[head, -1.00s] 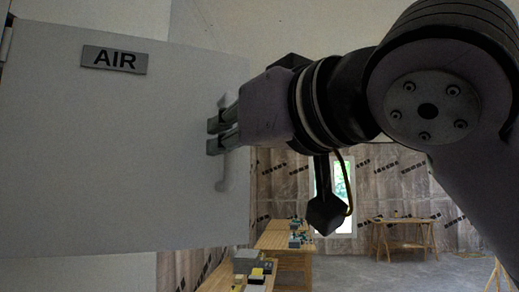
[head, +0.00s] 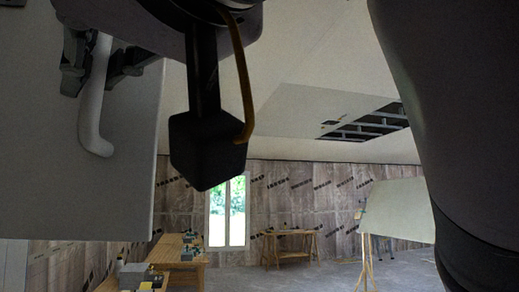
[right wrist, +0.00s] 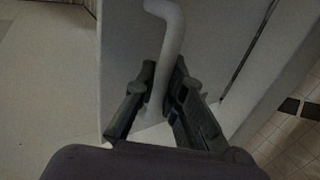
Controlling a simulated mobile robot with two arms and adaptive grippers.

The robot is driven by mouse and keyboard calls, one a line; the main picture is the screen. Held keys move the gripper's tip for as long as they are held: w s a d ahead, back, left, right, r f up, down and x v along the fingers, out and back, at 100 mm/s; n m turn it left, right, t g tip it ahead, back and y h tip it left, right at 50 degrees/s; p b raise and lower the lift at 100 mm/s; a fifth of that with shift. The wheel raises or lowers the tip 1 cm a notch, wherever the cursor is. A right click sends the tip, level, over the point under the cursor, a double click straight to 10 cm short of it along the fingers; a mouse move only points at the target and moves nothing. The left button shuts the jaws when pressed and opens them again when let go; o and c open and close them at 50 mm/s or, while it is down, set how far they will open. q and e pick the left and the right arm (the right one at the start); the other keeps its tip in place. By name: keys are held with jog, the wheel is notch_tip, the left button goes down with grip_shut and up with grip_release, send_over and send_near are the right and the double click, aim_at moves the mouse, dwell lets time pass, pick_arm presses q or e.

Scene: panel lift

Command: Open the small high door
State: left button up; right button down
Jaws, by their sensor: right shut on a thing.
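The door (head: 40,170) is a pale grey panel at the left of the head view. Its free right edge and lower edge show, and the room shows beyond them. Its white curved handle (head: 93,110) stands upright near that edge. My right gripper (head: 99,66) is shut on the handle, one finger on each side. The right wrist view shows the handle (right wrist: 170,32) running down between the fingers of my right gripper (right wrist: 163,80), with the door panel (right wrist: 215,40) behind. The hinge side is outside the head view. My left gripper is not in view.
My right arm covers the top and right of the head view. A wooden bench (head: 178,252) with tools stands low behind the door. A trestle table (head: 290,240) and a pale leaning board (head: 395,215) stand farther back. Floor between them is clear.

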dwell(0.3)
jog(key=c, duration=1.7)
grip_release()
jog(key=shift+d, duration=0.15)
jog(key=shift+o, duration=0.2)
jog(key=v, duration=1.2)
